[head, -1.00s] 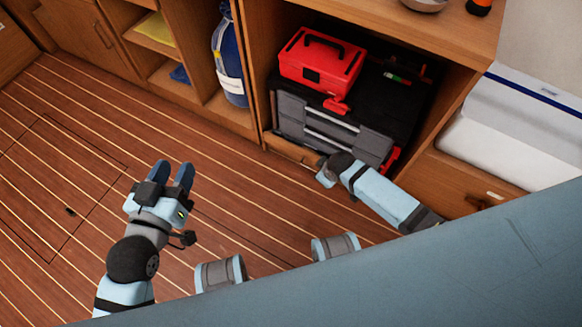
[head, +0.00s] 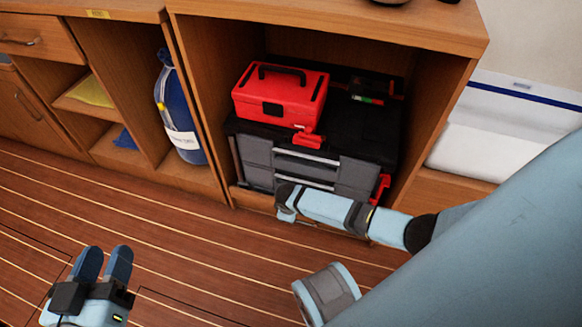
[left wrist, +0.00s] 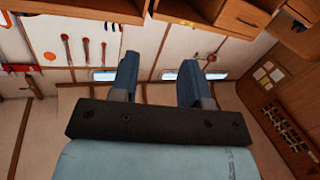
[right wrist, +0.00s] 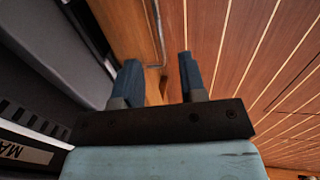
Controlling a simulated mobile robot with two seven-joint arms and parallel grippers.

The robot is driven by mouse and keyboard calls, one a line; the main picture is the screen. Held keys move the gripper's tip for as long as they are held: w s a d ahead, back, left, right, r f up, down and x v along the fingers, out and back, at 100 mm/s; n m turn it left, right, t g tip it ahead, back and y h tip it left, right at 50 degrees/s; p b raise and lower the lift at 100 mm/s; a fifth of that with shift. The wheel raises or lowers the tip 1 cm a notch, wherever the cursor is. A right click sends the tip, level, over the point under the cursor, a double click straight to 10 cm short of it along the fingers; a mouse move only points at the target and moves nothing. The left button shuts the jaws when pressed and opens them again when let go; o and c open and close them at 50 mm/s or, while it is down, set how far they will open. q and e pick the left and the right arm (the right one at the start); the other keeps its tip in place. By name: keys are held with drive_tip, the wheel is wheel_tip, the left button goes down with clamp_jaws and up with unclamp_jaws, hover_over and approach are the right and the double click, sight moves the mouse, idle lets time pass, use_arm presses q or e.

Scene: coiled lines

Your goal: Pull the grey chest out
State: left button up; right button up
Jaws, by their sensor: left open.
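The grey chest (head: 258,151) sits in the open wooden cabinet bay, with a black top and grey drawer fronts with pale bars. A red toolbox (head: 279,95) rests on its top. My right arm reaches across low in front of the chest; its gripper is not clear in the head view. In the right wrist view the right gripper (right wrist: 162,72) has its fingers apart with nothing seen between them, and grey chest panels (right wrist: 40,50) are close on the left. My left gripper (head: 104,256) is open and empty over the floor, lower left, well away from the chest.
The cabinet's upright divider (head: 203,105) stands left of the chest. A white box (head: 510,125) is to the right. The striped wooden floor (head: 170,235) before the cabinet looks clear.

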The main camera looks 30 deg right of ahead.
drive_tip(key=f+b, duration=0.1)
drive_tip(key=f, duration=0.1)
drive_tip(key=f+b, duration=0.1)
drive_tip(key=f, duration=0.2)
drive_tip(key=shift+w+d+f+b, duration=0.4)
use_arm(q)
drive_tip(key=shift+w+a+r+m+t+h, duration=0.15)
drive_tip(key=shift+w+a+m+t, duration=0.15)
drive_tip(key=shift+w+m, duration=0.25)
drive_tip(key=shift+w+a+r+m+t+h, duration=0.15)
drive_tip(key=shift+w+a+m+t, duration=0.15)
drive_tip(key=shift+m, duration=0.35)
drive_tip(key=shift+f, duration=0.1)
use_arm(e)
clamp_jaws()
